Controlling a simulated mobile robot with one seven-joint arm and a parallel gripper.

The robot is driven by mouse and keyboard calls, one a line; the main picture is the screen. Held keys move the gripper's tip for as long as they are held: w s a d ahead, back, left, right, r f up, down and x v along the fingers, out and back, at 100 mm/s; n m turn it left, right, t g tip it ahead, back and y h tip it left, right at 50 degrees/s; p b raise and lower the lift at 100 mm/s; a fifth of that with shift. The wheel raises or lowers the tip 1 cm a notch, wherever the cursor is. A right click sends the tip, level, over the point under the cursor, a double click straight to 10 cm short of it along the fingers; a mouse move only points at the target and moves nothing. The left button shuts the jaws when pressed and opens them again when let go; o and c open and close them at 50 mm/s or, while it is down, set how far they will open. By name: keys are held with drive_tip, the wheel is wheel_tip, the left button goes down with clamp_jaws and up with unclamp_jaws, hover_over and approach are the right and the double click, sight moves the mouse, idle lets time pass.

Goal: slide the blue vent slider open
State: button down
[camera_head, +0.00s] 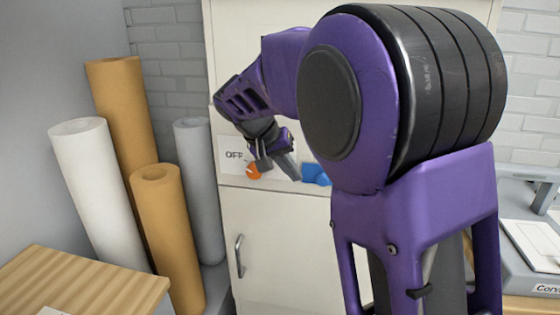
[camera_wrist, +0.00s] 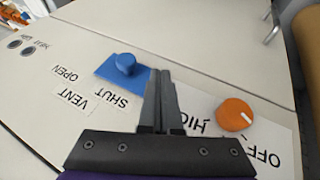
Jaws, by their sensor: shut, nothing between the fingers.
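The blue vent slider (camera_wrist: 108,69) is a flat blue piece with a round blue knob (camera_wrist: 125,64) on the pale cabinet front. In the wrist view it lies beside the word SHUT, with OPEN and VENT labels further left. In the head view only part of the blue slider (camera_head: 314,173) shows, the rest hidden behind my arm. My gripper (camera_wrist: 161,74) is shut and empty. Its fingertips appear just right of the slider in the wrist view; I cannot tell whether they touch it. My gripper also shows in the head view (camera_head: 277,168), in front of the panel.
An orange dial (camera_wrist: 233,114) with HIGH and OFF labels is right of my fingers in the wrist view. Below the panel is a cabinet door with a handle (camera_head: 239,256). Several rolls (camera_head: 98,190) stand at the left, near a wooden top (camera_head: 85,285).

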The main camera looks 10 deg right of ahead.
sight(307, 173)
drive_tip(key=shift+s+d, duration=0.15)
drive_tip(key=shift+d, duration=0.65)
drive_tip(key=shift+s+d, duration=0.15)
drive_tip(key=shift+d, duration=0.6)
drive_tip(key=s+d+b, duration=0.2)
drive_tip(key=s+d, duration=0.1)
drive_tip(key=d, duration=0.7)
drive_tip(key=shift+s+d+b, duration=0.15)
drive_tip(key=shift+s+b, duration=0.05)
drive_tip(key=shift+b, duration=0.1)
